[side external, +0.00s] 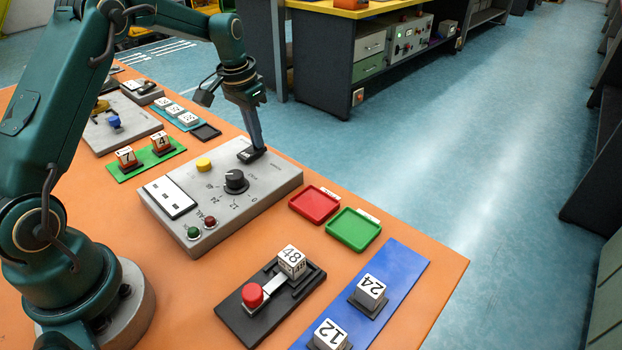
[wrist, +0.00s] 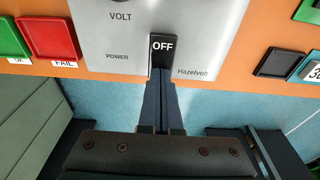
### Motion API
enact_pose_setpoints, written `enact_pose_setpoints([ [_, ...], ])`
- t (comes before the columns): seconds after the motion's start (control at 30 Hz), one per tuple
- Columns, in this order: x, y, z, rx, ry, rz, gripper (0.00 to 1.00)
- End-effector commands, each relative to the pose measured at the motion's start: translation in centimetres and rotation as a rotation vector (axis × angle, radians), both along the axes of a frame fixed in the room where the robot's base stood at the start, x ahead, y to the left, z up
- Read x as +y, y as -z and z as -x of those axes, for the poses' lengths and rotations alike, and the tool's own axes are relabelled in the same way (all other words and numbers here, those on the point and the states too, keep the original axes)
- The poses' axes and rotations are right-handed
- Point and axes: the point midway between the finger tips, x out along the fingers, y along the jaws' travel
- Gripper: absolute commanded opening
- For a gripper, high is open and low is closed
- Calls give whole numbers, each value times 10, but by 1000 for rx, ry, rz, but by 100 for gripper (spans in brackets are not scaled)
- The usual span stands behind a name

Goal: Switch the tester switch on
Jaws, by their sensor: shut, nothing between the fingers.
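The tester (side external: 216,208) is a grey box on the orange table, with a black knob (side external: 236,182), a yellow button (side external: 204,164) and green and red lamps. Its black rocker switch reads OFF in the wrist view (wrist: 162,46) and sits between the POWER label and the Hazelvolt name. My gripper (side external: 252,152) is shut and empty, pointing down at the switch at the tester's far right edge. In the wrist view my fingertips (wrist: 162,76) are together at the switch's lower edge. I cannot tell whether they touch it.
A red tray (side external: 315,205) and a green tray (side external: 354,229) lie right of the tester. A black fixture with a red knob (side external: 252,295) and a blue board (side external: 398,276) with numbered cubes are nearer the front. Number blocks on a green plate (side external: 147,158) stand left of the tester.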

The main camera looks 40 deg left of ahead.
Motion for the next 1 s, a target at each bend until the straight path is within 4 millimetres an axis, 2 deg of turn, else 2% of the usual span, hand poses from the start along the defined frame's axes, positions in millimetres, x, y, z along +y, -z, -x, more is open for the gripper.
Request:
enact_pose_setpoints([
  [0.23, 0, -2, 0, 2, 0, 0, 0],
  [1.0, 0, -61, 0, 0, 0, -1, 0],
])
